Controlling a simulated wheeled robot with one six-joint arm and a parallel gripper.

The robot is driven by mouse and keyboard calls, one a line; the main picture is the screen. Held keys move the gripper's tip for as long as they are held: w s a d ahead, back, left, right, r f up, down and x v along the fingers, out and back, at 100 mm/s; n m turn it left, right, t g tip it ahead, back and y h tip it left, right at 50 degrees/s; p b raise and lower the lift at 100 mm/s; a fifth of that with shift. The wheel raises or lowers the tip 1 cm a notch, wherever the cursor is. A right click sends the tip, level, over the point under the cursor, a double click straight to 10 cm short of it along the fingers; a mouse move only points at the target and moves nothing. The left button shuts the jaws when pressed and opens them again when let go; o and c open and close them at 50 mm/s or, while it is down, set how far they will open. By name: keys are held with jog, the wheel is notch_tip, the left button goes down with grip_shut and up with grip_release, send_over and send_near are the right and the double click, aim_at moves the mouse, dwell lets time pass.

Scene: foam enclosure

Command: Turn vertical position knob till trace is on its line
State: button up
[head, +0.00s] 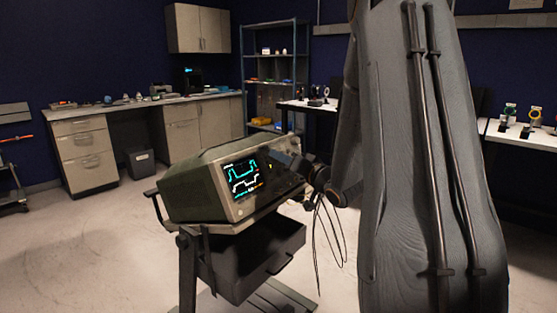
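A green-grey oscilloscope (193,183) sits on a dark cart, its front panel facing right. Its lit screen (242,173) shows a cyan stepped trace in the upper part and a whitish trace below it. Small yellow marks show near the screen's lower right. My gripper (280,163) is at the panel just right of the screen, at the end of my large grey arm. It covers much of the control area, so the vertical position knob cannot be made out. Whether the fingers touch a knob, or are open or shut, is too small to tell.
The cart (250,258) has a drawer-like box under the oscilloscope. Thin dark cables (328,240) hang beside the panel. Cabinets (84,155) and a shelf rack (274,75) stand along the back wall. Pale floor (90,240) is clear at left. My arm hides much of the right side.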

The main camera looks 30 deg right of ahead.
grip_shut()
jog(key=shift+a, duration=0.4)
jog(key=shift+d+r, duration=0.15)
jog(key=shift+d, duration=0.1)
jog(key=shift+w+d+r, duration=0.1)
jog(key=shift+d+r, duration=0.05)
jog(key=shift+d, duration=0.05)
dwell(0.5)
grip_release()
jog(key=shift+f, duration=0.2)
